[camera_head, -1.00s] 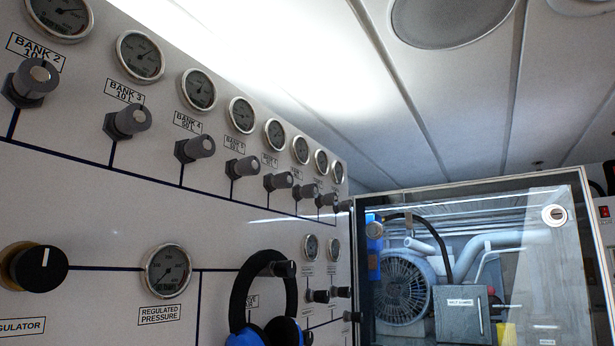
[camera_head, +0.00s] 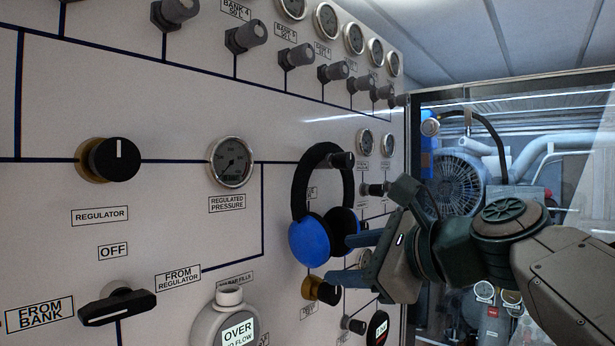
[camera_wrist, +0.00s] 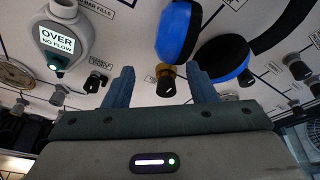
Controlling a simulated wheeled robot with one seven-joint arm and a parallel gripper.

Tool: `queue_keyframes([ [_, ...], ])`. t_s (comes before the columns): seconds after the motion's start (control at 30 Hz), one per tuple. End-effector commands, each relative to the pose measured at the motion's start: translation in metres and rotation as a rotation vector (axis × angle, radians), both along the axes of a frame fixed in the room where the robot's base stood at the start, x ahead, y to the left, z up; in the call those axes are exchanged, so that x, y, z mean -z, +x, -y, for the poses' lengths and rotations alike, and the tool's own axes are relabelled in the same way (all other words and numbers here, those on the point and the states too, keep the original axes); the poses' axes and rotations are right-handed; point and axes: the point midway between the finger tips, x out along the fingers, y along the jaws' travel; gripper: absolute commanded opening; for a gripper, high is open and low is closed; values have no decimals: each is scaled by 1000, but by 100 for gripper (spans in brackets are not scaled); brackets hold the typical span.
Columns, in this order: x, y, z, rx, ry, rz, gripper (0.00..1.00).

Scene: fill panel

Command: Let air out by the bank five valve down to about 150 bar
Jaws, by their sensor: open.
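The bank five valve (camera_head: 297,57) is a grey knob in the upper row of the white panel, under the small label "BANK 5" (camera_head: 286,31). The gauge above it (camera_head: 293,6) is cut by the top edge, and its reading is not legible. My gripper (camera_head: 352,258) is open and empty, its blue fingers pointing at the panel, well below and to the right of that valve. In the wrist view, a black knob with a brass base (camera_wrist: 166,80) appears between the fingers (camera_wrist: 159,72); its distance is unclear. I cannot identify the bank five valve in the wrist view.
Blue and black ear defenders (camera_head: 315,245) hang on the panel, just left of my gripper. The regulator knob (camera_head: 112,159), regulated-pressure gauge (camera_head: 231,163) and black selector lever (camera_head: 118,306) are further left. A glass-fronted compressor cabinet (camera_head: 590,190) stands at the right. The front of the upper valve row is clear.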

Motion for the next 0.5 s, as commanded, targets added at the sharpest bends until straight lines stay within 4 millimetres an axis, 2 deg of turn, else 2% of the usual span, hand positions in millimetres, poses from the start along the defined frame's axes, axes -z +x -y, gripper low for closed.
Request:
queue_keyframes([
  [0.03, -29, 1, 3, 20, 120, -3, 52],
  [0.1, -67, 0, 7, 34, 299, -16, 52],
  [0.3, -165, -14, 22, -3, 753, -66, 52],
  [0.4, -200, -25, 29, -47, 915, -94, 52],
  [0.5, -224, -34, 33, -88, 1023, -117, 52],
])
